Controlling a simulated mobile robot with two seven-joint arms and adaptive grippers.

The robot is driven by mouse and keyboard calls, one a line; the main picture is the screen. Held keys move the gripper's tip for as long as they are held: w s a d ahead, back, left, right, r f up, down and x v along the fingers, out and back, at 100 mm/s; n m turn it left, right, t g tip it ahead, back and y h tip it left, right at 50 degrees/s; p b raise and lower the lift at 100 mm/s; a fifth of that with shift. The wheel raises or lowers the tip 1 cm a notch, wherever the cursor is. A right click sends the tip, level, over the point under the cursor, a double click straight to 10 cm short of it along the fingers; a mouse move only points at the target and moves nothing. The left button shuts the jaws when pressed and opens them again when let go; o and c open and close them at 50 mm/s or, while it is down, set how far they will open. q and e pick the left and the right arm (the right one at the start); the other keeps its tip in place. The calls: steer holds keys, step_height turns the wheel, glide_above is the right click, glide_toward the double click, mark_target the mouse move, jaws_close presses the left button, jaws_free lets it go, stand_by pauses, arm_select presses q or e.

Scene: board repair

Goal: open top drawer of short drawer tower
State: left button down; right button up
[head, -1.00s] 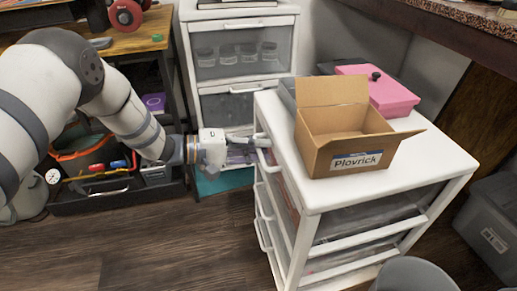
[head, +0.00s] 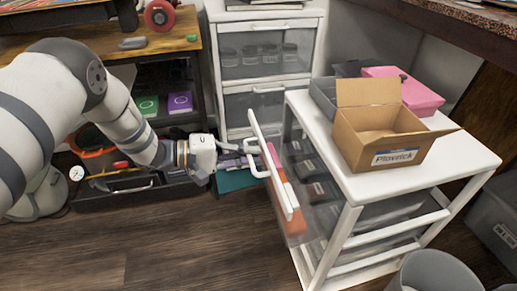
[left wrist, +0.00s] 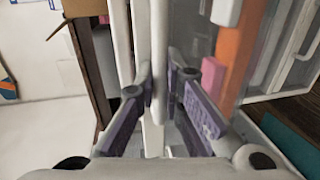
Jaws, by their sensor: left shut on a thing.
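The short drawer tower (head: 345,222) is white with clear drawers and stands right of centre in the head view. Its top drawer (head: 297,228) is pulled out to the left, with orange and pink things inside. My left gripper (head: 257,163) is shut on the white handle (head: 249,158) of that drawer. In the left wrist view my purple-padded fingers (left wrist: 160,95) close on the white handle bar, and the orange thing (left wrist: 235,50) shows inside the drawer. My right gripper is not in view.
An open cardboard box (head: 380,148) marked Plovrick, a pink box (head: 410,95) and a grey bin sit on the tower's top. A taller drawer tower (head: 265,62) stands behind. A grey bucket (head: 420,272) stands at front right. The wood floor (head: 170,245) at front left is clear.

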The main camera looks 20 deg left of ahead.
arm_select(q)
steer(key=f+p+v, duration=0.1)
steer(key=f+v, duration=0.1)
steer(key=v, duration=0.8)
steer(key=shift+s+a+p, duration=0.15)
steer(key=shift+a+p, duration=0.15)
steer(key=shift+p, duration=0.1)
steer(key=c, duration=2)
jaws_free()
steer(key=shift+o, duration=0.2)
steer(key=v, duration=1.2)
